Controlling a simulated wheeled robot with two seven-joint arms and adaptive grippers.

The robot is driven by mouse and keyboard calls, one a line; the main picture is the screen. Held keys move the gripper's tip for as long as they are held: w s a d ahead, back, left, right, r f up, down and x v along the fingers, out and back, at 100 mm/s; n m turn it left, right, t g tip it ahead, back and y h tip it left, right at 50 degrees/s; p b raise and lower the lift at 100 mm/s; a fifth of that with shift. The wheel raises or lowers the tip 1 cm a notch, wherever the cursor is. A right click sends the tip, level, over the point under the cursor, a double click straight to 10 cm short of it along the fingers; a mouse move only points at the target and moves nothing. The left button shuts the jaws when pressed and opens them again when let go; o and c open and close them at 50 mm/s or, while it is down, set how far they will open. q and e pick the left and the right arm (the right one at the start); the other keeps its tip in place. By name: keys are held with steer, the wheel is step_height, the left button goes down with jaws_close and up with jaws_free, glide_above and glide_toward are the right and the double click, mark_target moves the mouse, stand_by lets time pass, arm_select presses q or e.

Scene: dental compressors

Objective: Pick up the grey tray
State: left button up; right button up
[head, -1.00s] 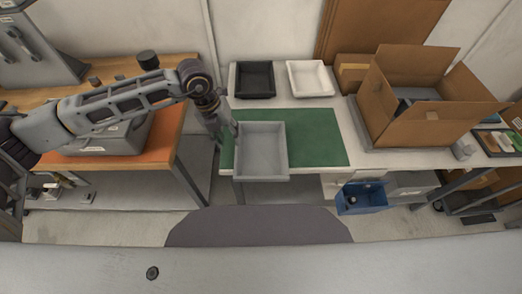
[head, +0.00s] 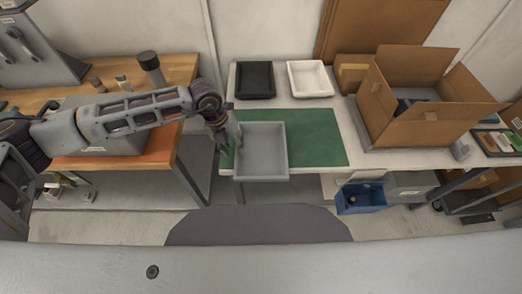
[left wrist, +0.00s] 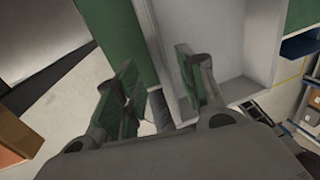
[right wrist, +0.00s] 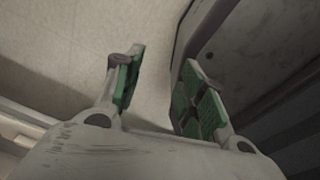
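The grey tray (head: 262,150) sits on the green mat at the front edge of the white table and is empty. My left gripper (head: 230,142) is at the tray's left wall. In the left wrist view the left gripper (left wrist: 160,88) is open, with one finger outside the tray's wall and the other over the inside of the tray (left wrist: 232,45). A gap shows between the fingers, and whether either touches the wall is not clear. My right gripper (right wrist: 160,90) is open and empty in the right wrist view, away from the tray.
A black tray (head: 255,80) and a white tray (head: 310,78) stand behind the green mat (head: 318,138). An open cardboard box (head: 425,100) stands to the right. A blue bin (head: 361,198) is below the table's front. The mat's right part is clear.

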mark_target(236, 150)
arm_select(q)
steer(key=x, duration=0.3)
steer(key=shift+f, duration=0.3)
arm_select(e)
steer(key=shift+w+a+r, duration=0.25)
steer(key=shift+w+a, duration=0.45)
steer(key=shift+d, duration=0.1)
arm_select(q)
steer(key=c, duration=0.5)
jaws_close()
arm_select(e)
steer(key=shift+s+d, duration=0.65)
steer(key=shift+s, duration=0.3)
